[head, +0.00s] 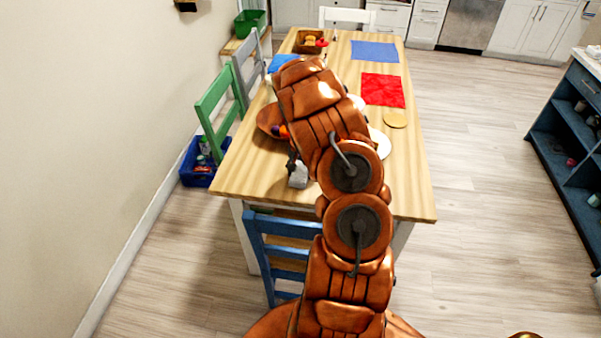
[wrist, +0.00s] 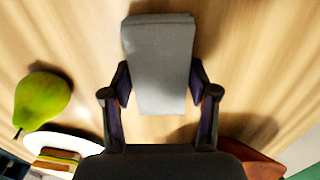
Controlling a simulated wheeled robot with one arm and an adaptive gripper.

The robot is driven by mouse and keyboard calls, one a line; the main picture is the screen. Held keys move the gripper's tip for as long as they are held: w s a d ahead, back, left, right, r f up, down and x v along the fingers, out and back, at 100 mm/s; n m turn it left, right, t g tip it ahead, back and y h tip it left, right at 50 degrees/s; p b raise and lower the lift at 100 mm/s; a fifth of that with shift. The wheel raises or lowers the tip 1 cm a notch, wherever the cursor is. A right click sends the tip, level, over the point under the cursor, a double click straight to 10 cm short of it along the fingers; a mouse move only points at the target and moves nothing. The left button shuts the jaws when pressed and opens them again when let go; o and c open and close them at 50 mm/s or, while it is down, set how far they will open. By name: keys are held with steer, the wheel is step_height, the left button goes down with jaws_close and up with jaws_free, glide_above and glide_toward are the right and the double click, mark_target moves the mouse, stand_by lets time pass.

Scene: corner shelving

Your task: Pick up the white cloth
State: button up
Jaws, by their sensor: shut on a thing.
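The white cloth (wrist: 160,55) is a folded, pale grey-white block between the two fingers of my gripper (wrist: 158,94) in the wrist view. The fingers press on its left and right sides. In the head view the cloth (head: 298,178) shows at the near left part of the wooden table, below my gripper (head: 293,164), which is partly hidden by my arm. I cannot tell whether the cloth touches the tabletop or hangs just above it.
In the wrist view, a green pear (wrist: 42,101) and a white plate (wrist: 75,143) are at left, a brown bowl (wrist: 262,166) lower right. The table (head: 410,185) also bears a red mat (head: 382,90) and blue mat (head: 375,51). A blue chair (head: 256,240) stands at the near edge.

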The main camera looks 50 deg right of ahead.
mark_target(300, 171)
steer(key=shift+r+b, duration=1)
steer(key=shift+r, duration=0.65)
steer(key=s+a+b, duration=0.2)
steer(key=s+a, duration=0.1)
steer(key=s, duration=0.4)
steer(key=s+a+r+b, duration=0.1)
steer(key=s+a+b, duration=0.1)
steer(key=s, duration=0.5)
steer(key=shift+s+a+r, duration=0.3)
steer(key=shift+s+a, duration=0.1)
steer(key=shift+a, duration=0.1)
